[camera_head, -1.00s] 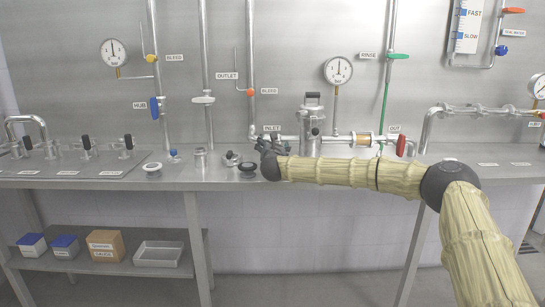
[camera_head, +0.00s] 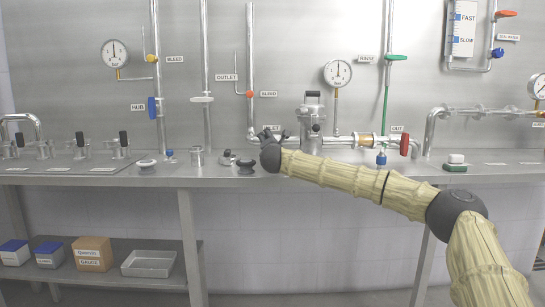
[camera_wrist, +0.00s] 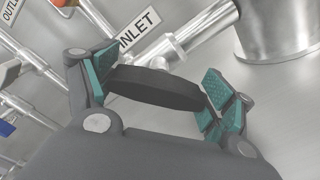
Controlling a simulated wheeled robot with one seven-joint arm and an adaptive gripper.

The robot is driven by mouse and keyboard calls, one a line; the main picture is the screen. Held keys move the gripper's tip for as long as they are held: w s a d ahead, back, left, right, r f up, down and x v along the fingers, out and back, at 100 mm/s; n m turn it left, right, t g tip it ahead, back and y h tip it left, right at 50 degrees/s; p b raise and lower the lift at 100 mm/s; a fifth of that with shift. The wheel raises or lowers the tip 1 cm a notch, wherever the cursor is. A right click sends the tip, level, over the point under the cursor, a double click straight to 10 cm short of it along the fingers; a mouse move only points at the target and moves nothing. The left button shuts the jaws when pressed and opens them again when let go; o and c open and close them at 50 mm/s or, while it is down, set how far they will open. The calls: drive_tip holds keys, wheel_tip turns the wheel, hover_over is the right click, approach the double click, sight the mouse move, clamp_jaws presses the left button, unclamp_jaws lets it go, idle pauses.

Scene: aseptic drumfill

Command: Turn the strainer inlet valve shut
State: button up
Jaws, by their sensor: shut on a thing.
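My gripper (camera_head: 268,136) is at the strainer inlet, at the left end of the horizontal pipe. In the wrist view my gripper (camera_wrist: 158,78) is shut on the black inlet valve handle (camera_wrist: 160,90), a flat bar lying crosswise between the teal finger pads. The INLET label (camera_wrist: 139,28) is just behind the handle in the wrist view; in the head view it is mostly covered by my gripper. The metal strainer (camera_head: 312,115) with a top handle stands to the right of my gripper. The valve body is largely hidden by my gripper and the handle.
The red OUT valve handle (camera_head: 404,145) and a pressure gauge (camera_head: 338,72) are right of the strainer. An orange bleed knob (camera_head: 249,93) is above left of my gripper. Small fittings, including a black knob (camera_head: 246,166), stand on the bench (camera_head: 330,176) close by.

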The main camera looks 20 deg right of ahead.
drive_tip(key=m+b, duration=0.2)
drive_tip(key=b, duration=0.1)
drive_tip(key=f+m+b, duration=0.1)
drive_tip(key=m+b, duration=0.1)
drive_tip(key=b, duration=0.2)
drive_tip(key=shift+d, duration=0.15)
drive_tip(key=m+b, duration=0.3)
drive_tip(key=b, duration=0.1)
drive_tip(key=shift+r, duration=0.15)
drive_tip(key=shift+r+b, duration=0.1)
drive_tip(key=shift+b, duration=0.25)
drive_tip(key=o, duration=0.9)
drive_tip(key=shift+d, duration=0.1)
drive_tip(key=shift+o, duration=0.2)
drive_tip(key=shift+r+p, duration=0.2)
drive_tip(key=shift+p, duration=0.25)
